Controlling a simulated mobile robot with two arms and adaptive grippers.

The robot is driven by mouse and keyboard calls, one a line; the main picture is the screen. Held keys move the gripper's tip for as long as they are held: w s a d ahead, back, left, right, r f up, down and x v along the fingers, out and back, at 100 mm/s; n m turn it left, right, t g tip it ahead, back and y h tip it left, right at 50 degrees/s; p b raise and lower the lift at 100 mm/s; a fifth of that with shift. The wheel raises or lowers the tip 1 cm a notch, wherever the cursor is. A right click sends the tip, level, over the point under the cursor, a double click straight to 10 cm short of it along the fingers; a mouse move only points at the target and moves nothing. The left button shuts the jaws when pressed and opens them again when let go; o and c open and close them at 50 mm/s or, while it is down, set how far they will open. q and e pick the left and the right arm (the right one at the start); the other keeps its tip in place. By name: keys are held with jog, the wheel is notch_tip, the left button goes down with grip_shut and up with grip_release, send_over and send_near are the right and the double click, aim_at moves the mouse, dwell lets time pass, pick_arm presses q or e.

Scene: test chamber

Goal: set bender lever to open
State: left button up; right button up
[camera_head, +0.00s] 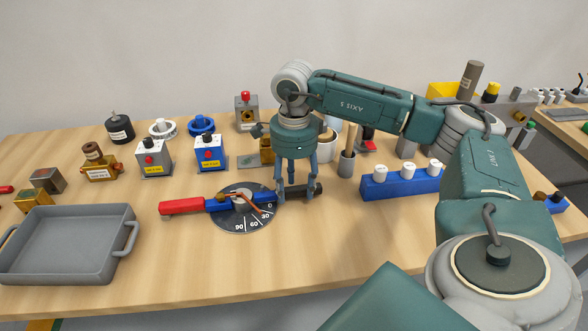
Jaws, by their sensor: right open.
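The bender (240,205) lies on the wooden table, with a round black dial (236,222) marked in degrees under it. A blue bar with a red grip (181,206) reaches left from the dial. A bar with a black grip (318,188) reaches right, roughly in line with the red one. A copper-coloured bent piece (257,203) sits over the dial. My right gripper (298,192) points down with open fingers at the black grip. The fingers hide part of this grip, and I cannot tell whether they touch it. My left gripper is not in view.
A grey tray (130,213) stands at the left front. White and blue boxes with red knobs (208,153) stand behind the bender. The table in front of the dial is clear.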

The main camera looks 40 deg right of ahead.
aim_at(294, 190)
notch_tip(294, 190, up, 12)
dwell(0.4)
dwell(0.4)
